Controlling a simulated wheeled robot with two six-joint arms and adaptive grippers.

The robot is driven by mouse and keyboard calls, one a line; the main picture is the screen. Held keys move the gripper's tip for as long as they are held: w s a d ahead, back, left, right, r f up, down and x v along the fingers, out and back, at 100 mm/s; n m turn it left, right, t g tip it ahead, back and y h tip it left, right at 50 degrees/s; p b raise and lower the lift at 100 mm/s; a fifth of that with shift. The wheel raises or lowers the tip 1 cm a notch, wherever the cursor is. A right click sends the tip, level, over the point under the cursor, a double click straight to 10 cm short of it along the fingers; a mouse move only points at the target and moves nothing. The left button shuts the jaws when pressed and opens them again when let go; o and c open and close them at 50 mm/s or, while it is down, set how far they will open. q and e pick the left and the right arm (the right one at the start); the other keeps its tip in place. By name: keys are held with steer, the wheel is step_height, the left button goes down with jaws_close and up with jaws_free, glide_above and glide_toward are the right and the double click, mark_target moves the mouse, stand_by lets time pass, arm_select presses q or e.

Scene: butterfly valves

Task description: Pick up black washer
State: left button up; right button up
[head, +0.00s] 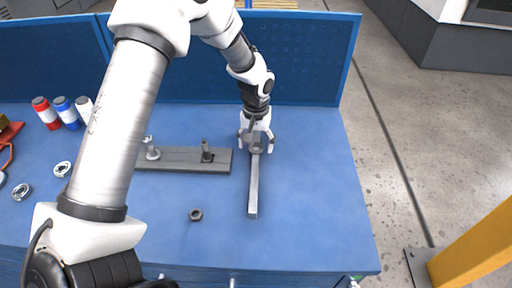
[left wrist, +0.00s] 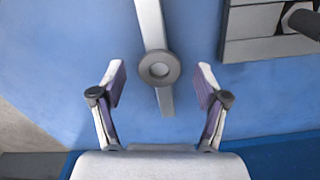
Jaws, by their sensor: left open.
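A dark grey washer (left wrist: 160,68) lies flat on, or over, a pale grey bar (left wrist: 149,20) in the left wrist view, and its centre hole shows. In the head view the washer (head: 257,150) is partly hidden by the fingers at the far end of the bar (head: 253,190). My left gripper (head: 256,146) points down over the washer. Its fingers (left wrist: 161,88) are apart, one on each side of the bar, with nothing clasped between them. A small dark ring or nut (head: 195,214) lies apart on the blue table. My right gripper is not in view.
A grey plate (head: 183,160) with two upright posts lies left of the bar on the blue table (head: 310,215). Red, blue and white bottles (head: 66,113) and metal rings (head: 62,169) are at the left. A blue panel (head: 300,60) stands behind. The table's right side is clear.

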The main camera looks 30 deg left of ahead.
arm_select(q)
steer(key=shift+s+d, duration=0.1)
steer(key=c, duration=1.2)
steer(key=shift+c, duration=0.2)
